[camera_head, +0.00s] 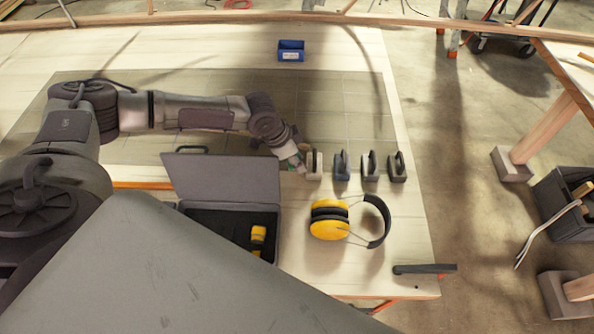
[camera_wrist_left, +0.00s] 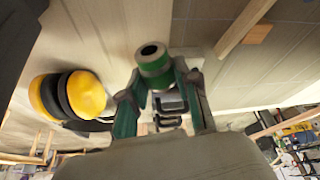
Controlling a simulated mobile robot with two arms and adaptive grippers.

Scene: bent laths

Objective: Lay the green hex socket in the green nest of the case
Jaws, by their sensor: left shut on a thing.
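My left gripper (camera_head: 299,163) is shut on the green hex socket (camera_wrist_left: 153,66), a short metal cylinder with a green band and a dark round hole. In the left wrist view the socket sits between the two green-grey fingers (camera_wrist_left: 160,84). In the head view it is mostly hidden at the fingertips, beside the leftmost of the grey holders. The case (camera_head: 278,222) stands open nearer to me, left of the ear defenders, its grey lid (camera_head: 222,178) raised. A yellow and black item (camera_head: 258,238) lies in it. I cannot make out the green nest. My right gripper is out of view.
Several holders stand in a row, including a light one (camera_head: 315,165) and a dark one (camera_head: 397,166). Yellow ear defenders (camera_head: 329,222) lie right of the case. A blue bin (camera_head: 291,50) is at the back. A dark clamp (camera_head: 424,269) is at the table's near right edge.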

